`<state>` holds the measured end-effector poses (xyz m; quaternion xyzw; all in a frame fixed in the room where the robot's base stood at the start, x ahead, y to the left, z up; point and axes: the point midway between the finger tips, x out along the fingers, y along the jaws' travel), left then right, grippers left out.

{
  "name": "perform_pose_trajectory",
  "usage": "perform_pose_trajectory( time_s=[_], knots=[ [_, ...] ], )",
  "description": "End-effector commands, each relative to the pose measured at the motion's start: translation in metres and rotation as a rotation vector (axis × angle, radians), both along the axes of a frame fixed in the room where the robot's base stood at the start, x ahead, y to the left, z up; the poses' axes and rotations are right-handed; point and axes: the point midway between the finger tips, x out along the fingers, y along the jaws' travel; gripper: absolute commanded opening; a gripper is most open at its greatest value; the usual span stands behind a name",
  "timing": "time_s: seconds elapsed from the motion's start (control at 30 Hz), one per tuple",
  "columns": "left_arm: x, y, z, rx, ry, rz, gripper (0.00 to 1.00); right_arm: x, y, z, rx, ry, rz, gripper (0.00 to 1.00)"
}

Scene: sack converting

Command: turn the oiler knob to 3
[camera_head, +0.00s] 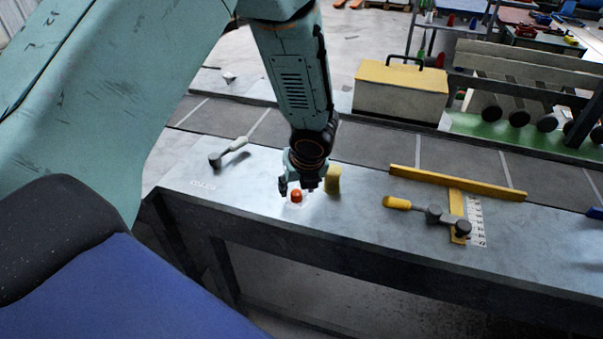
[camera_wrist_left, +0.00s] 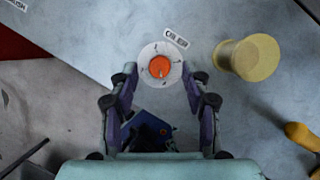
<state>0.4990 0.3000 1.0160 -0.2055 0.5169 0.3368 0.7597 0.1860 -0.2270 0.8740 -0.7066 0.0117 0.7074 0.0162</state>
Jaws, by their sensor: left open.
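The oiler knob (camera_head: 296,196) is a small orange-red knob on a pale round dial on the grey bench. In the left wrist view the knob (camera_wrist_left: 160,67) sits in the middle of its white dial (camera_wrist_left: 147,53), with a small light mark near its lower edge. The dial's markings are too small to read. My left gripper (camera_head: 297,188) is just above the knob, its arm reaching down. In the left wrist view its two fingers (camera_wrist_left: 160,88) are apart, one on each side of the dial's lower part, with nothing held. My right gripper is in neither view.
A yellow spool (camera_wrist_left: 247,58) stands close right of the dial. A label (camera_wrist_left: 176,38) lies beside it. On the bench (camera_head: 240,178) are a lever with a pale handle (camera_head: 230,151) at left and a yellow-handled lever (camera_head: 425,211) by a scale at right.

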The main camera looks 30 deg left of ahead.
Motion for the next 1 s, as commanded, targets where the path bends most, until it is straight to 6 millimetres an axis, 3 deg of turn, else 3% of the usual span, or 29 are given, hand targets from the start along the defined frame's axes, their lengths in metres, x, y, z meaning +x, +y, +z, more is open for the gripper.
perform_pose_trajectory(
  time_s=[0.2,0.5,0.7,1.0],
  knots=[
    [-0.009,-0.012,0.038,0.002,-0.004,-0.002,0.48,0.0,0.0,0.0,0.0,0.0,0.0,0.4],
    [-0.019,-0.024,0.076,0.002,-0.002,-0.001,0.48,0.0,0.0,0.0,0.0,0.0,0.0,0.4],
    [-0.023,-0.029,0.089,0.001,-0.001,0.0,0.48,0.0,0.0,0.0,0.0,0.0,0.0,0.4],
    [-0.024,-0.03,0.092,0.0,0.0,-0.001,0.48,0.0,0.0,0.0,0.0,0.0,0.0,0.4]
  ],
)
